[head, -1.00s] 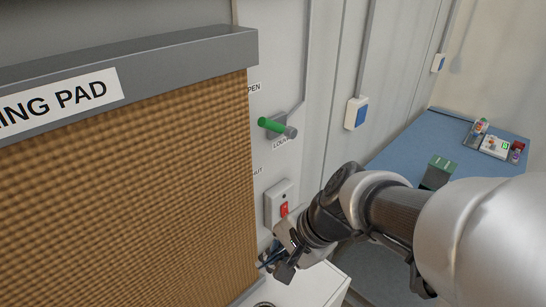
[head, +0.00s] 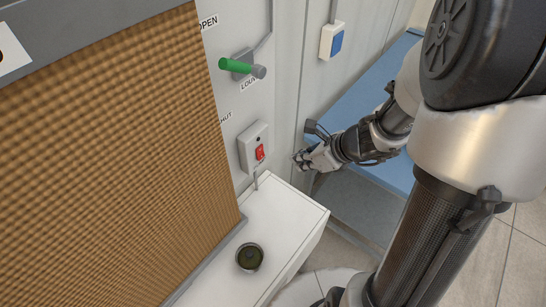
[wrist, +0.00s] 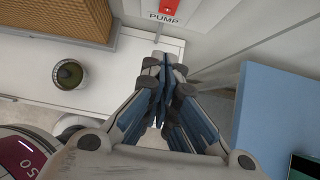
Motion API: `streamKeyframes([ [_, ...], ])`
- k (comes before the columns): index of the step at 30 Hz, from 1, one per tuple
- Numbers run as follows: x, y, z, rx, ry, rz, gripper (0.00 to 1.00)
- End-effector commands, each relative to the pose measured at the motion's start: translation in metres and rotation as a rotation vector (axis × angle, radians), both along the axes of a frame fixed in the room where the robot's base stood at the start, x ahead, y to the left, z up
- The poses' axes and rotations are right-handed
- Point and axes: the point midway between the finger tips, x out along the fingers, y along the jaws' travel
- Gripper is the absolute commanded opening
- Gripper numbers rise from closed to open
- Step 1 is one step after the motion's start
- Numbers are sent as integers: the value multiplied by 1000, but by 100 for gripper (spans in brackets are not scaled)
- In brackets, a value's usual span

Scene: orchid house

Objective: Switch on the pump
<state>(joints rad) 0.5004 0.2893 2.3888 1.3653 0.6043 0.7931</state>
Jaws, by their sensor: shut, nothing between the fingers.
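The pump switch is a red rocker (head: 260,152) on a pale box (head: 247,148) fixed to the wall right of the brown pad. A small dark dot sits above the rocker. I cannot tell which way the rocker is pressed. In the wrist view the red rocker (wrist: 168,6) is cut by the top edge, above a plate marked PUMP (wrist: 165,18). My gripper (head: 299,160) is shut and empty, to the right of the switch box and apart from it. In the wrist view its closed fingertips (wrist: 164,62) lie below the PUMP plate.
A green-handled louvre lever (head: 238,66) juts out above the switch. The brown pad (head: 110,170) stands left. A blue-topped table (head: 366,95) and a blue wall switch (head: 336,41) are right.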

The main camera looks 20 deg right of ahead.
Motion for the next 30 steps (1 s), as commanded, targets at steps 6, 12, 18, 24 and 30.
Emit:
streamKeyframes([
  [6,8,7,-17,0,1,4,0],
  [12,28,22,-51,0,2,6,0],
  [18,49,37,-83,-1,2,6,0],
  [24,73,54,-83,-2,0,5,0],
  [30,81,60,-83,-2,0,2,0],
])
